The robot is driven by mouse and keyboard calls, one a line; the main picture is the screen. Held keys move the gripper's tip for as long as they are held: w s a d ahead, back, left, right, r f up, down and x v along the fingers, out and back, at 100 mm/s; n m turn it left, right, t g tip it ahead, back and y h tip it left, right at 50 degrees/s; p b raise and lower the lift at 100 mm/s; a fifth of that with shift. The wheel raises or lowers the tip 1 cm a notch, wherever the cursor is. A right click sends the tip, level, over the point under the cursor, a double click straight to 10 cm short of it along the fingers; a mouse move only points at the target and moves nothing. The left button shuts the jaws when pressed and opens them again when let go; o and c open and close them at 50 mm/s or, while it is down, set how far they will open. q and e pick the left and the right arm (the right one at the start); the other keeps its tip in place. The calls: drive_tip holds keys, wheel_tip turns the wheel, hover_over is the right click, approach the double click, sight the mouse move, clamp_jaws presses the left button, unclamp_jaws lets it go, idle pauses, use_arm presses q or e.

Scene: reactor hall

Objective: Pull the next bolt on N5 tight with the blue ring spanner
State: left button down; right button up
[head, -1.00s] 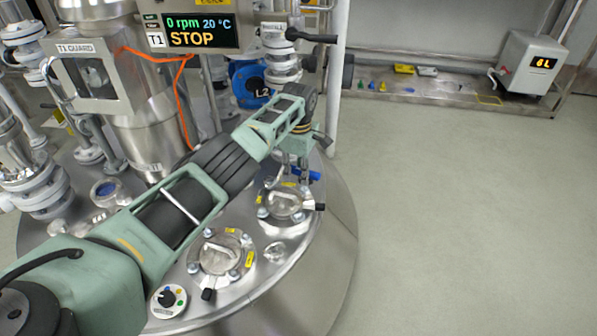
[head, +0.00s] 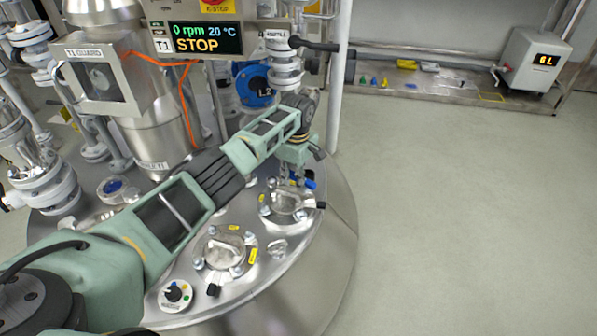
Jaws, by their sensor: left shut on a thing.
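My left gripper (head: 291,180) reaches down at the rear edge of a round steel flange cover (head: 287,201) on the vessel top. It is shut on the blue ring spanner (head: 308,181), of which only a short blue part shows to the right of the fingers. The spanner is low, close to the flange's rear bolts. Whether its ring sits around a bolt is hidden by my gripper. A second flange cover (head: 222,251) with several bolts lies nearer, to the left. The small yellow labels are too small to read, so I cannot tell which is N5. My right gripper is out of view.
A control knob (head: 176,294) sits at the vessel's front edge. A white vertical pipe (head: 338,80) and a valve (head: 284,65) stand behind my gripper. The display (head: 207,38) reads STOP. The floor at right is clear.

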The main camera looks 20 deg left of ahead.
use_arm(q)
drive_tip(key=shift+s+a+r+m+p, duration=0.1)
drive_tip(key=shift+s+a+m+p, duration=0.15)
drive_tip(key=shift+s+m+p, duration=0.65)
drive_tip(key=shift+s+a+m, duration=0.35)
drive_tip(key=shift+s+m, duration=0.1)
drive_tip(key=shift+m, duration=0.25)
drive_tip(key=shift+s+a+f+m+b, duration=0.1)
drive_tip(key=shift+s+a+m+b, duration=0.15)
drive_tip(key=shift+m, duration=0.2)
drive_tip(key=shift+s+a+f+m+b, duration=0.1)
drive_tip(key=shift+s+m+b, duration=0.1)
drive_tip(key=shift+s+m, duration=0.2)
drive_tip(key=shift+r+m, duration=0.1)
drive_tip(key=shift+m, duration=0.15)
drive_tip(key=shift+w+d+r+n+p, duration=0.2)
drive_tip(key=shift+w+d+n+p, duration=0.2)
drive_tip(key=shift+n+p, duration=0.25)
wheel_tip(320, 180, up, 4)
drive_tip(key=p, duration=0.5)
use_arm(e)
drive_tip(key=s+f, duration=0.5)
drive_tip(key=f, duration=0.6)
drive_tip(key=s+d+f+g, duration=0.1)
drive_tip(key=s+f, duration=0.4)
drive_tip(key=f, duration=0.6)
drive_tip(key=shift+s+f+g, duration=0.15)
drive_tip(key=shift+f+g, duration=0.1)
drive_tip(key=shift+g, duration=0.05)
